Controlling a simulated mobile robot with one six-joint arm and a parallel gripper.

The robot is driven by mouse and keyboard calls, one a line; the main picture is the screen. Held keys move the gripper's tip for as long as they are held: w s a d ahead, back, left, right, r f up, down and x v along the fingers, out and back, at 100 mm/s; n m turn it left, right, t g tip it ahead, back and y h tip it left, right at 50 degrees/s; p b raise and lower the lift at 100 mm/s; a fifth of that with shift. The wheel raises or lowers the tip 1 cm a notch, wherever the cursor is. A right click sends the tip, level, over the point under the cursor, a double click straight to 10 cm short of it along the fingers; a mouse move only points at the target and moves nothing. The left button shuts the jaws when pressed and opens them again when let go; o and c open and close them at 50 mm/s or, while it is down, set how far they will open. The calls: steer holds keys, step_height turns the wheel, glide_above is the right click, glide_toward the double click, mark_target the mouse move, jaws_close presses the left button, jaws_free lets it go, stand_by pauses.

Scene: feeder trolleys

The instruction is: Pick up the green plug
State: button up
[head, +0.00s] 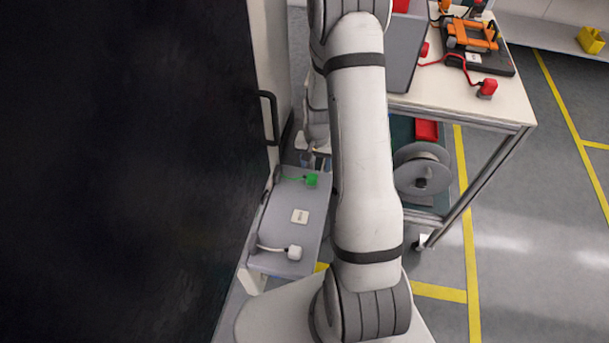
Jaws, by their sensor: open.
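The green plug (312,180) lies near the far right end of a grey shelf (285,235), with a thin green cable running left from it. My arm hangs down behind its own large white link. My gripper (315,161) shows only as small, partly hidden parts just beyond the green plug in the picture. It is open, with nothing seen between its fingers. I cannot tell its height above the shelf or whether it touches the plug.
A white plug (294,252) with a cable lies at the shelf's near end, and a small white label (299,216) is mid-shelf. A large dark panel (120,170) stands left. A trolley table (455,95) with a red plug (487,88) and a cable reel (422,170) stand right.

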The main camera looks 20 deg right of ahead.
mark_target(312, 176)
steer(key=f, duration=0.8)
steer(key=shift+w+a, duration=0.1)
steer(key=shift+a, duration=0.3)
steer(key=shift+c, duration=0.6)
steer(key=c, duration=0.9)
steer(key=shift+c, duration=0.2)
step_height(312, 176, up, 9)
steer(key=shift+f, duration=0.1)
steer(key=shift+r, duration=1)
steer(key=shift+a, duration=0.1)
steer(key=s+a+b, duration=0.2)
steer(key=s+a, duration=0.5)
steer(key=s, duration=0.2)
steer(key=shift+s+a, duration=0.35)
steer(key=shift+s, duration=0.05)
